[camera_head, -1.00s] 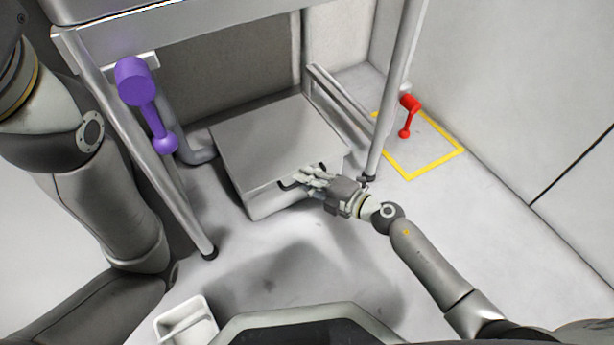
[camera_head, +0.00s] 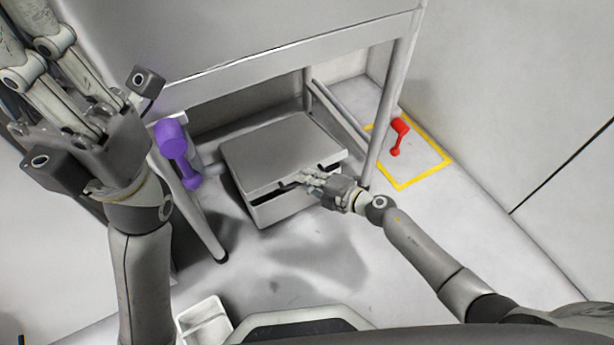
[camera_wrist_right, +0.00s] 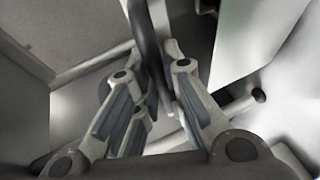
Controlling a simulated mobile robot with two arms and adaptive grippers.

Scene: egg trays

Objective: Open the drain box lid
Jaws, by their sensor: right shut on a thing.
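The grey drain box (camera_head: 280,210) stands on the floor under the metal sink table. Its flat lid (camera_head: 275,148) is raised a little at the front, with a dark gap between lid and box. My right gripper (camera_head: 306,179) is at the lid's front edge, shut on the dark lid handle. In the right wrist view the dark handle (camera_wrist_right: 148,35) runs down between the gripper's fingers (camera_wrist_right: 150,75). My left gripper (camera_head: 85,105) is raised at the upper left, away from the box; its fingertips are partly cut off.
The metal table (camera_head: 300,55) hangs over the box, with legs on both sides. A white bin (camera_head: 203,322) is at the bottom. Floor before the box is clear.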

